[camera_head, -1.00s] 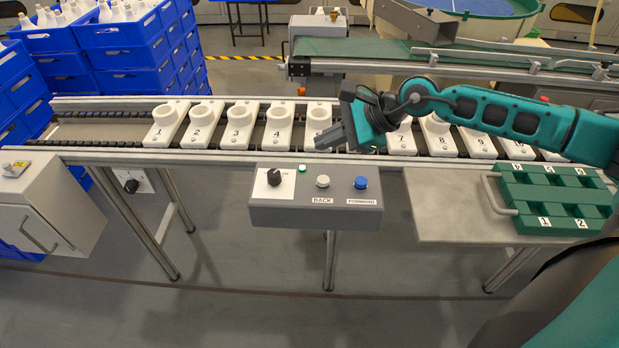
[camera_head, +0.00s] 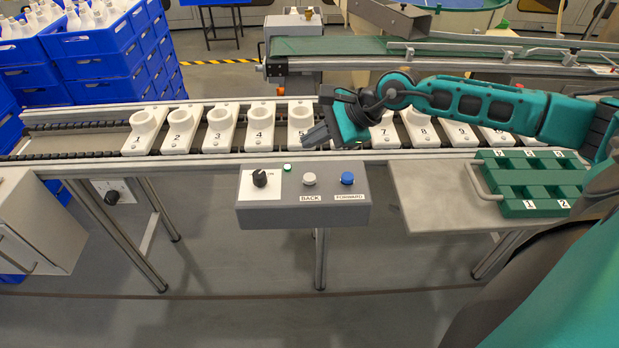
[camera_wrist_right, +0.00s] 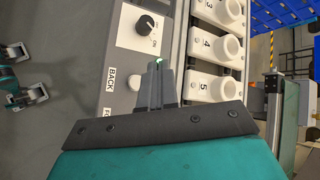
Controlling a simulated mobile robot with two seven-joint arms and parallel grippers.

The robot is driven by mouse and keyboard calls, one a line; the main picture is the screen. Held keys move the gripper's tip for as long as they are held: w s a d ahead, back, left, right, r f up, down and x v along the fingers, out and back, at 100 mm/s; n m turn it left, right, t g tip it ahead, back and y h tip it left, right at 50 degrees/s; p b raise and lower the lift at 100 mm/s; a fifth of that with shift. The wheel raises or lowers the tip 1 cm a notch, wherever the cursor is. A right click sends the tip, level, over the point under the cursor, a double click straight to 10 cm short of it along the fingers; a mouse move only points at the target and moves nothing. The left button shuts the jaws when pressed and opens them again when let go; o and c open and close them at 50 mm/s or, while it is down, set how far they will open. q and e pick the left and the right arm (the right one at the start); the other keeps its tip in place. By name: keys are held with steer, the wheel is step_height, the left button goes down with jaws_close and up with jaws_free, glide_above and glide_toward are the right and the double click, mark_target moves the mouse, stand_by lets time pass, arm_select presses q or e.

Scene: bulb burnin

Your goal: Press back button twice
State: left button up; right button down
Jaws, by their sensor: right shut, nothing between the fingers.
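The grey control box (camera_head: 260,215) stands in front of the conveyor. Its white BACK button (camera_head: 309,180) is left of the blue FORWARD button (camera_head: 347,179). My right gripper (camera_head: 308,138) is shut and empty, above the conveyor near holder 5, behind and above the BACK button. In the right wrist view the shut fingers (camera_wrist_right: 156,66) point along the box's edge, and the BACK button (camera_wrist_right: 134,82) shows just left of them, apart from them in the picture. My left gripper is not in view.
A black knob (camera_head: 260,178) and a small green lamp (camera_head: 287,167) are on the same box. Numbered white holders (camera_head: 220,132) line the conveyor. A green tray (camera_head: 500,202) lies on the side table at right. Blue crates (camera_head: 110,60) are stacked at back left.

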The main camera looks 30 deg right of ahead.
steer(key=b, duration=0.3)
glide_above(313, 178)
step_height(313, 178, down, 6)
steer(key=shift+s+r, duration=0.15)
steer(key=shift+f+b, duration=0.65)
steer(key=shift+f, duration=0.05)
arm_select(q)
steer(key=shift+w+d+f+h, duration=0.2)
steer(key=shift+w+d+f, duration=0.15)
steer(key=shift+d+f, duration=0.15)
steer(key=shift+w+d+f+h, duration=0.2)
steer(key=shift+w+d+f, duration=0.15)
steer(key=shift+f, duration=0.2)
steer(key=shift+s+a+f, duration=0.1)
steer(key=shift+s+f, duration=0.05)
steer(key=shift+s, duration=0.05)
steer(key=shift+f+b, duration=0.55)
arm_select(e)
steer(key=shift+f, duration=0.45)
